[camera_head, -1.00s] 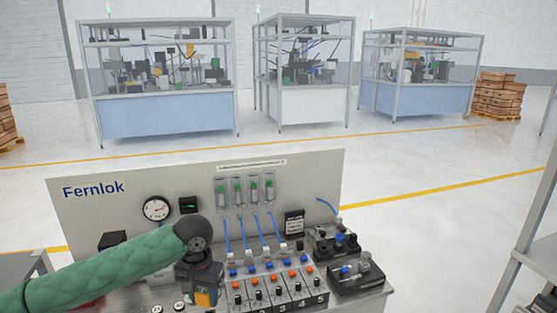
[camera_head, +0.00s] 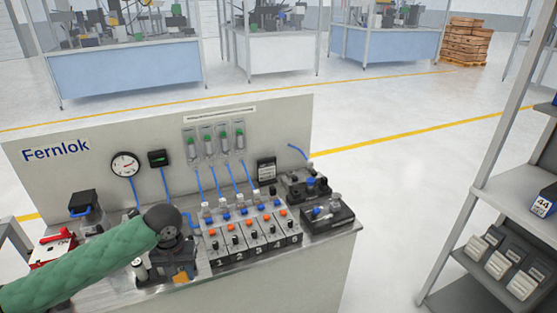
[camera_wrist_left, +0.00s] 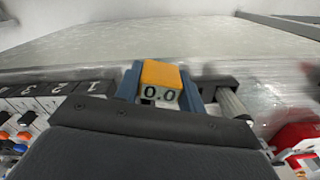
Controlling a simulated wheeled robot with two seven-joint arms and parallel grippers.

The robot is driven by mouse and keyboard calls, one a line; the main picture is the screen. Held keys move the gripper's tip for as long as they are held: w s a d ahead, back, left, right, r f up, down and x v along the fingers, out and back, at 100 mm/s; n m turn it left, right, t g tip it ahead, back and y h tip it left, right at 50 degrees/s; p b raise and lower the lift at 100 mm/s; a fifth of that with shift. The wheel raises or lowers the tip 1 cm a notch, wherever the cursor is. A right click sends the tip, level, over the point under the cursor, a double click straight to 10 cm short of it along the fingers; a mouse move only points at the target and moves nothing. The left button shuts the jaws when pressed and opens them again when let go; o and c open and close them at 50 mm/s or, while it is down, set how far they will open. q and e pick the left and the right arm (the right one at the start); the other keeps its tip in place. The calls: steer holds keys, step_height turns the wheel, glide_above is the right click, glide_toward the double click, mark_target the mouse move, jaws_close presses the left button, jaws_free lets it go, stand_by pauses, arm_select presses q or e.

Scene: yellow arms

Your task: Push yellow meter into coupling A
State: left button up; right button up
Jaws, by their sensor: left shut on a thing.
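The yellow meter (camera_wrist_left: 160,80) sits between the blue fingers of my left gripper (camera_wrist_left: 158,88) in the left wrist view, with its display reading 0.0. My left gripper is shut on it. In the head view my left gripper (camera_head: 180,272) points down at the front of the bench, left of the numbered block, and only a small yellow part of the meter (camera_head: 181,278) shows. No label for coupling A is readable, so I cannot tell which part it is or whether the meter touches it. My right gripper is not in view.
The bench (camera_head: 290,262) carries a numbered block (camera_head: 250,232) with orange and blue knobs, black fixtures (camera_head: 328,214) at the right, and a red box (camera_head: 52,245) at the left. A Fernlok panel (camera_head: 80,165) stands behind. A shelf (camera_head: 515,200) stands at the right, beyond open floor.

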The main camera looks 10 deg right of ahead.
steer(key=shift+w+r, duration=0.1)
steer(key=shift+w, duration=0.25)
